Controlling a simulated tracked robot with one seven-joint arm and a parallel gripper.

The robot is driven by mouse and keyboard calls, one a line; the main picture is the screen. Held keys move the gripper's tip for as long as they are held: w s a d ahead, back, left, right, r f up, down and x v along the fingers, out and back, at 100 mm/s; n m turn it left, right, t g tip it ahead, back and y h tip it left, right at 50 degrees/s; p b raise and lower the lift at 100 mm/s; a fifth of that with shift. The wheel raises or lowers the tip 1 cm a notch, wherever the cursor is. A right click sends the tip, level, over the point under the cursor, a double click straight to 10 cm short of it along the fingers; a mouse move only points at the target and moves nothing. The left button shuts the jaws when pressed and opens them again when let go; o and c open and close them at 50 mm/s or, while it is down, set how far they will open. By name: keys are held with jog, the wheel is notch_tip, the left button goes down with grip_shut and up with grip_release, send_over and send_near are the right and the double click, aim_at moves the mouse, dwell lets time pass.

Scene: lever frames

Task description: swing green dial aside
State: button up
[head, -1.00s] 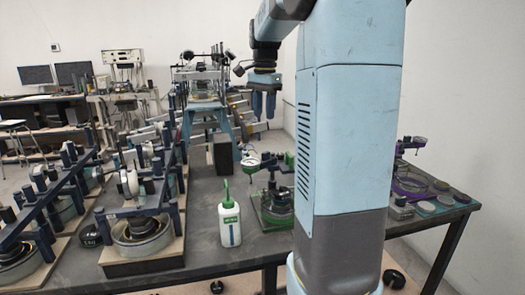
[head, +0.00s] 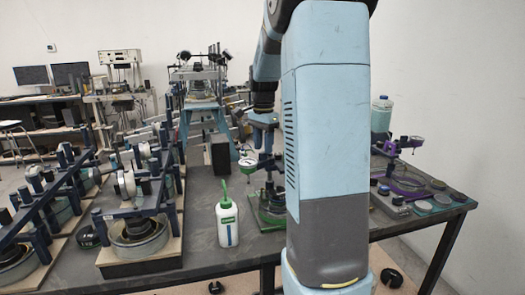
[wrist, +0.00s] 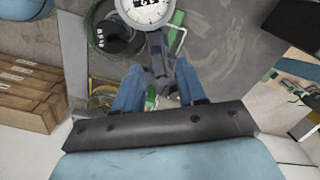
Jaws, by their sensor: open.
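The green dial is a round gauge with a white face (head: 248,162), mounted on the green-based frame (head: 271,212) on the table, left of my column. In the wrist view the dial face (wrist: 147,10) shows at the top edge, partly cut off. My gripper (head: 264,148) is low over this frame, just above and right of the dial. The wrist view shows its two blue fingers (wrist: 158,72) spread, with the dark grey dial arm (wrist: 160,58) between or just beyond their tips. I cannot tell whether they touch. My column hides the frame's right side.
A white bottle with a green spout (head: 227,216) stands left of the green frame. Several lever frames on boards (head: 135,225) fill the left. A purple frame with a dial (head: 405,175) and a bluish jug (head: 381,115) are at right. A black box (head: 220,154) stands behind.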

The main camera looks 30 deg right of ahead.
jog(key=shift+f, duration=1.1)
grip_shut()
